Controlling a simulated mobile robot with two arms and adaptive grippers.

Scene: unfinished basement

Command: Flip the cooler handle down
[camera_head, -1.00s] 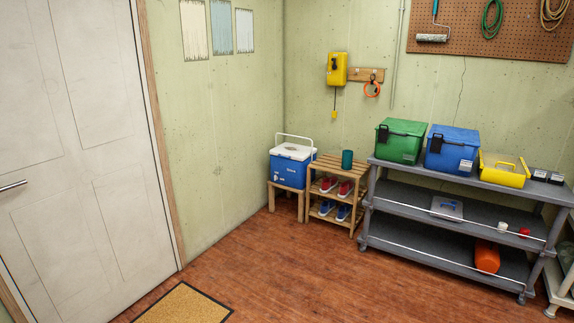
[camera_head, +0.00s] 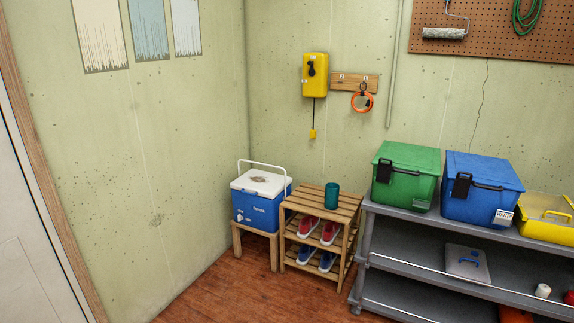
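A blue cooler (camera_head: 257,209) with a white lid (camera_head: 259,182) stands on a small wooden stool (camera_head: 255,239) in the corner by the left wall. Its white handle (camera_head: 263,164) is raised above the lid, with its bar standing up at the back. Neither of my grippers is in view.
A slatted wooden rack (camera_head: 318,202) with shoes and a teal cup (camera_head: 332,196) stands just right of the cooler. A grey shelf (camera_head: 380,220) holds a green box (camera_head: 404,178), a blue box (camera_head: 478,190) and a yellow box (camera_head: 545,222). Bare wooden floor (camera_head: 215,293) lies in front.

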